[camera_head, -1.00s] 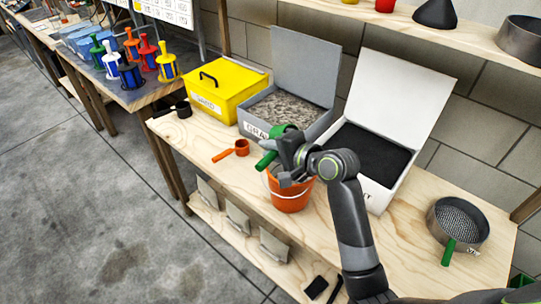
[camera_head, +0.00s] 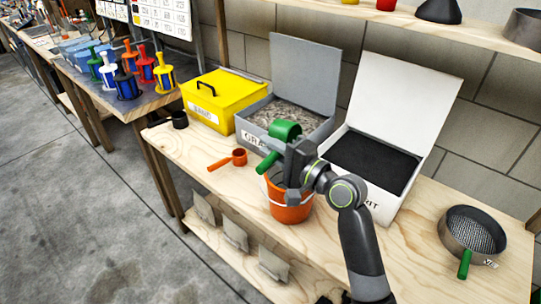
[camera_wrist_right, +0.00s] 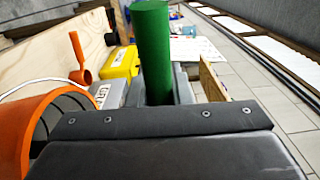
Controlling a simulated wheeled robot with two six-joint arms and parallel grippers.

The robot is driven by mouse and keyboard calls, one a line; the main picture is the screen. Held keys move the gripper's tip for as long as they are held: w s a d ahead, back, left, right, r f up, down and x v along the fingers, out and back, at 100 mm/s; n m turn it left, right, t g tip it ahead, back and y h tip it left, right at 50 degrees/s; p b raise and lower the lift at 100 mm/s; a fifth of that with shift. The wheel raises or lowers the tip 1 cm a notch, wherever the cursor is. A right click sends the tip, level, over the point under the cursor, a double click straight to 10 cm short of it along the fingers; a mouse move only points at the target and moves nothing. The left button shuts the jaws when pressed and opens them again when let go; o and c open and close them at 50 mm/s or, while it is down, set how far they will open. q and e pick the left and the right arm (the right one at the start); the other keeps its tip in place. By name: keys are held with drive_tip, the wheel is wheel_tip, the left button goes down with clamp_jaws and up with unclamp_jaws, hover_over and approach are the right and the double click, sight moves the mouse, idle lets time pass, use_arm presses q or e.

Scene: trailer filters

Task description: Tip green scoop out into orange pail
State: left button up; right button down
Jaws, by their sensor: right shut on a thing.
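The green scoop (camera_head: 284,130) is held by my right gripper (camera_head: 290,160), which is shut on its handle. Its cup is above and slightly behind the orange pail (camera_head: 290,212). The green handle (camera_wrist_right: 153,50) stands up from the jaws in the right wrist view. The pail stands on the bench, and its rim (camera_wrist_right: 25,130) shows close at the left of the right wrist view. My gripper and forearm hide part of the pail's opening. I cannot see what is in the scoop or the pail. My left gripper is not in view.
Behind the pail are an open grey gravel box (camera_head: 265,112) and an open white box of black grit (camera_head: 345,190). A yellow lidded box (camera_head: 225,98), orange scoop (camera_head: 239,157) and black cup (camera_head: 180,119) stand left. A sieve (camera_head: 447,240) lies right. Bare bench separates pail and sieve.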

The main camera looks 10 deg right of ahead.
drive_tip(key=b, duration=0.2)
drive_tip(key=t+y+b, duration=0.1)
drive_tip(key=b, duration=0.1)
drive_tip(key=t+b, duration=0.1)
drive_tip(key=b, duration=0.1)
drive_tip(key=shift+s+d+r+y, duration=0.15)
drive_tip(key=shift+s+d+y, duration=0.1)
drive_tip(key=shift+s+y, duration=0.05)
drive_tip(key=shift+b, duration=0.35)
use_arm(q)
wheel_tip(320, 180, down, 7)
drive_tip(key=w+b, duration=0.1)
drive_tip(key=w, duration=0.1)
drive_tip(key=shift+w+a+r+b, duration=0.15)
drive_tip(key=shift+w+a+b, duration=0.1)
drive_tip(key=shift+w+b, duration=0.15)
use_arm(e)
drive_tip(key=shift+s+d+r+t+y, duration=0.15)
drive_tip(key=shift+r+t+y, duration=0.25)
drive_tip(key=shift+t, duration=0.2)
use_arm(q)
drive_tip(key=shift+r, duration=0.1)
